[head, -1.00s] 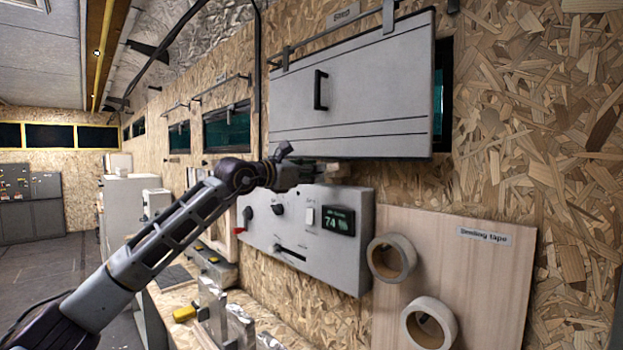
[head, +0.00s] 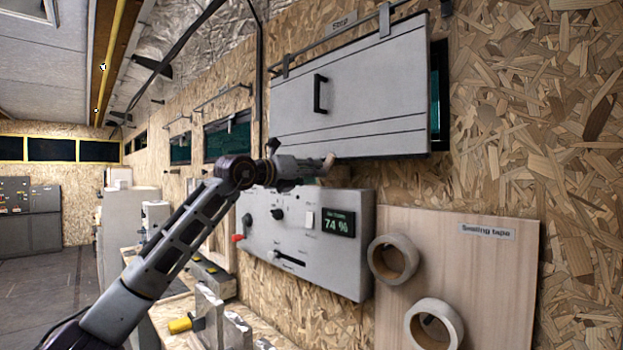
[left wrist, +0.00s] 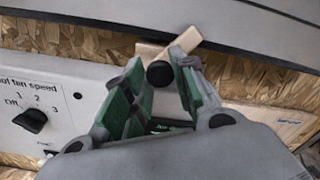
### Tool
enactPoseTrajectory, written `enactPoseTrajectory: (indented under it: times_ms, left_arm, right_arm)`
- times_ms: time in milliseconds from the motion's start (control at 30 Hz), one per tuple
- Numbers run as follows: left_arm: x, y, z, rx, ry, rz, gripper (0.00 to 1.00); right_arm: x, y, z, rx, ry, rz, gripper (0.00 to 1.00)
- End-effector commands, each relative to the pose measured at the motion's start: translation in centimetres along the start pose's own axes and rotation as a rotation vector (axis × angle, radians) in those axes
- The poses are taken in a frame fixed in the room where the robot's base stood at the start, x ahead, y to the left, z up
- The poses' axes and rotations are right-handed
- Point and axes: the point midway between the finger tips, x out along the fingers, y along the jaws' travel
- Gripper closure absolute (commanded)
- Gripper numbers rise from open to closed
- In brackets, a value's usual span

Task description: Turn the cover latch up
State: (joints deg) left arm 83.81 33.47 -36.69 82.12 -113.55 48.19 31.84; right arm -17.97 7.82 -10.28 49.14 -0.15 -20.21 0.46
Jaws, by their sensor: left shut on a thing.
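The cover (head: 350,95) is a large grey panel with a black handle (head: 320,93), hanging over a wall opening. The cover latch (head: 329,160) is a small pale wooden piece at the cover's lower edge, largely hidden by my gripper. In the left wrist view the latch (left wrist: 187,39) slants up to the right, its tip by the cover's lower edge. A round black knob (left wrist: 160,74) shows between the fingers. My left gripper (left wrist: 163,66), with green-lined fingers, is shut on the latch. It also shows in the head view (head: 318,166). My right gripper is out of view.
Just below the gripper is a grey control box (head: 300,240) with knobs and a 74 % display. A wooden board (head: 490,285) with tape rolls (head: 392,258) stands right of it. A cluttered bench (head: 265,325) lies below.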

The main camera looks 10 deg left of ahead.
Motion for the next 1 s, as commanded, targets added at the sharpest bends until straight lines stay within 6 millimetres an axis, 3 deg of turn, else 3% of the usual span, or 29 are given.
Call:
enactPoseTrajectory:
  times_ms: [600,1000]
  left_arm:
    - [-0.1,0.1,0.3,-0.492,-0.007,-0.003,0.97]
    - [-0.1,0.1,0.4,-0.63,-0.008,-0.003,0.97]
  right_arm:
    - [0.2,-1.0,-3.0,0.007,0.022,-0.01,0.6]
    - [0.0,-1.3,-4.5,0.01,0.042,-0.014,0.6]
